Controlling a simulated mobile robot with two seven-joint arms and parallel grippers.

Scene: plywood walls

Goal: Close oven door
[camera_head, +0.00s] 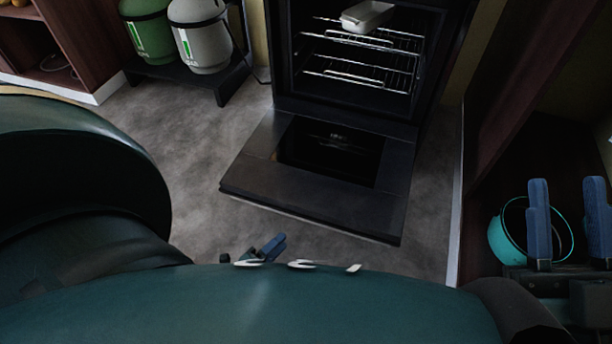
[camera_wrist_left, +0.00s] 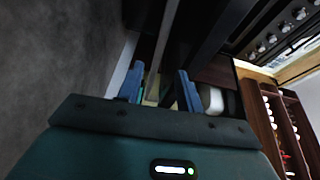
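The oven door (camera_head: 310,195) is dark and hangs open, folded down low in front of the oven (camera_head: 365,65). It has a dark glass window. My left gripper (camera_head: 272,245) shows only in part in the head view, just this side of the door's front edge; my own body hides the rest. In the left wrist view its two blue fingers (camera_wrist_left: 158,72) stand apart, with dark edges and a pale strip beyond them. I cannot tell whether it touches the door. My right gripper (camera_head: 569,200) is open and far right of the door.
A white dish (camera_head: 367,16) sits on the oven's upper wire rack (camera_head: 375,42). A turquoise pot (camera_head: 505,245) stands in the cabinet behind my right gripper. Grey floor (camera_head: 180,130) left of the door is clear.

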